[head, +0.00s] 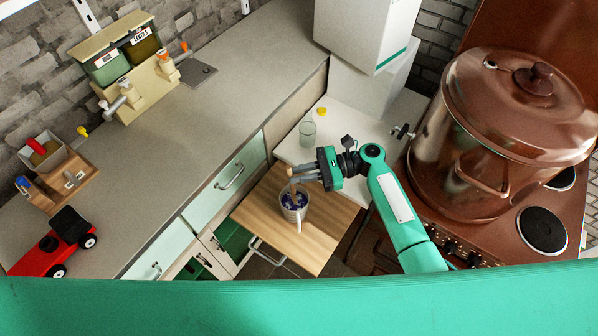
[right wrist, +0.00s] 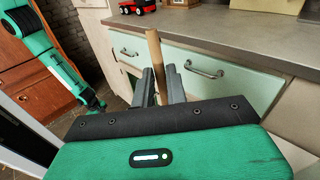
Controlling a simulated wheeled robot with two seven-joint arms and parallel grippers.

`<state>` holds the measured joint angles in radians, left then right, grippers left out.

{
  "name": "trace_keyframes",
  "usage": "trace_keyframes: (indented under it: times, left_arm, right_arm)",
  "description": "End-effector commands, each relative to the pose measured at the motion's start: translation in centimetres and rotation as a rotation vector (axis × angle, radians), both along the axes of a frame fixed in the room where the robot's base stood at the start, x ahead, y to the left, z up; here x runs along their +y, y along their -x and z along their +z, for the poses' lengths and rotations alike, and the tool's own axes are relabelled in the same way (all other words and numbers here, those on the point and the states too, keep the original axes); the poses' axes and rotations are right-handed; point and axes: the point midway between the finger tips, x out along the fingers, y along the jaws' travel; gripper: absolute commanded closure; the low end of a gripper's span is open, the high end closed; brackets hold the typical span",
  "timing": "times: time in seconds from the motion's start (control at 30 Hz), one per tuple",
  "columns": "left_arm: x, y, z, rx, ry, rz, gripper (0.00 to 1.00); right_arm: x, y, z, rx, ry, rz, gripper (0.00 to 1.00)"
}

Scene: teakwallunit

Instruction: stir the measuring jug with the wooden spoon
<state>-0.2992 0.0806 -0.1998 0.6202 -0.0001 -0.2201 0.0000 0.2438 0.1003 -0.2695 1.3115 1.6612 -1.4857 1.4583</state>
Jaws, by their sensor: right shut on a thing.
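The measuring jug (head: 303,212) stands on the pulled-out wooden board in the head view, with dark blue and white contents inside. My right gripper (head: 304,174) is above its far rim, shut on the wooden spoon (head: 292,187). The spoon's lower end goes down into the jug; its tip is hidden. In the right wrist view the spoon's tan handle (right wrist: 154,52) stands nearly upright between the fingers of my right gripper (right wrist: 158,85). What looks like my left gripper (right wrist: 95,104) hangs at the left there, too small to read. The jug is not seen there.
The wooden board (head: 322,240) juts from the drawer unit, bare around the jug. A clear glass (head: 307,131) and a yellow cap (head: 321,112) are on the white surface behind. A large copper pot (head: 490,130) stands on the stove at right. A red toy truck (head: 50,250) sits on the counter.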

Motion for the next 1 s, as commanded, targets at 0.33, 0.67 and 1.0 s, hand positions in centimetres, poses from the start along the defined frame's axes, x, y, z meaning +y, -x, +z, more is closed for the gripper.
trace_keyframes:
  times: [0.33,0.67,1.0]
  left_arm:
    - [0.0,0.0,-2.2,0.000,0.000,0.000,1.00]
    - [-0.1,0.0,-3.9,0.000,0.001,0.000,1.00]
    - [-0.1,0.1,-4.5,0.000,0.001,0.000,1.00]
  right_arm:
    - [-0.1,-0.3,-3.1,-0.001,0.000,0.000,1.00]
    - [-0.3,-0.5,-5.5,-0.001,-0.001,0.000,1.00]
    - [-0.4,-0.5,-6.4,0.000,-0.001,0.000,1.00]
